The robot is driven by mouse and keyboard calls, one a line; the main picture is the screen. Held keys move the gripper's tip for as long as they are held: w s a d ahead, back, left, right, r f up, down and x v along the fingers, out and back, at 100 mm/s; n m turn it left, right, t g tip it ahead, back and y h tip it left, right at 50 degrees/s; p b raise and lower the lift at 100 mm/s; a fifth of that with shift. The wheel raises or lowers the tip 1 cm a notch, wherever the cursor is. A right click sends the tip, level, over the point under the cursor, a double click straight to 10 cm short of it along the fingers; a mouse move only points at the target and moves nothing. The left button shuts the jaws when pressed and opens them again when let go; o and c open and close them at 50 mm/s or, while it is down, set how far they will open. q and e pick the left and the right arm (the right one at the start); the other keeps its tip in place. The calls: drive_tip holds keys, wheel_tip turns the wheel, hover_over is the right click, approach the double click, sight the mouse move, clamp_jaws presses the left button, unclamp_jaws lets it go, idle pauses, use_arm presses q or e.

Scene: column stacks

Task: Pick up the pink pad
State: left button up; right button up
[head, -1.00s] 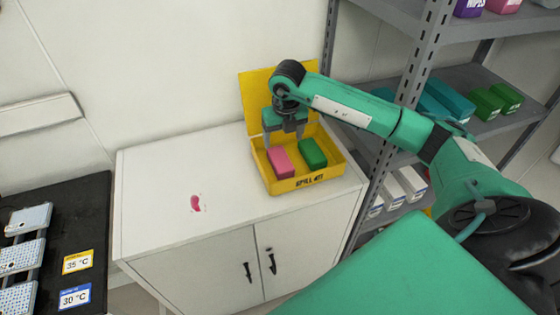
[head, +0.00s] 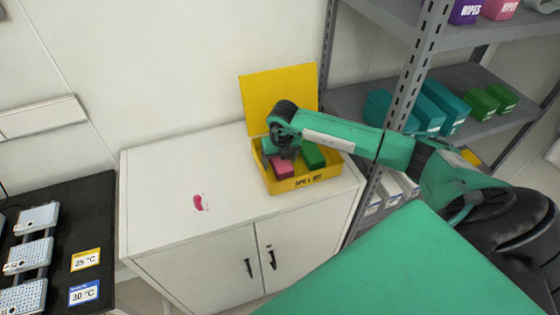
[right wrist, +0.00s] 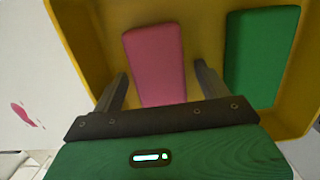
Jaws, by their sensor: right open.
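The pink pad (head: 282,168) lies in the left part of the open yellow spill kit box (head: 305,184) on the white cabinet. In the right wrist view the pink pad (right wrist: 155,62) is between and just beyond the two fingers of my right gripper (right wrist: 163,82). One finger is on each side of its near end, with gaps showing. My right gripper (head: 283,157) is open, low in the box, and hides part of the pad in the head view. My left gripper is not in view.
A green pad (head: 313,155) lies beside the pink one; the right finger is near it in the wrist view. A pink spill (head: 200,202) is on the cabinet top (head: 160,180), otherwise clear at left. A grey shelf rack (head: 405,95) stands at right.

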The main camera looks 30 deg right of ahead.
drive_tip(key=shift+c, duration=0.5)
drive_tip(key=c, duration=1)
drive_tip(key=shift+o, duration=0.2)
drive_tip(key=shift+r, duration=0.2)
wheel_tip(320, 180, up, 20)
drive_tip(key=b, duration=0.4)
drive_tip(key=shift+f+b, duration=0.15)
drive_tip(key=shift+b, duration=0.15)
drive_tip(key=shift+o, duration=1.3)
drive_tip(key=shift+c, duration=0.9)
drive_tip(key=shift+f, duration=0.1)
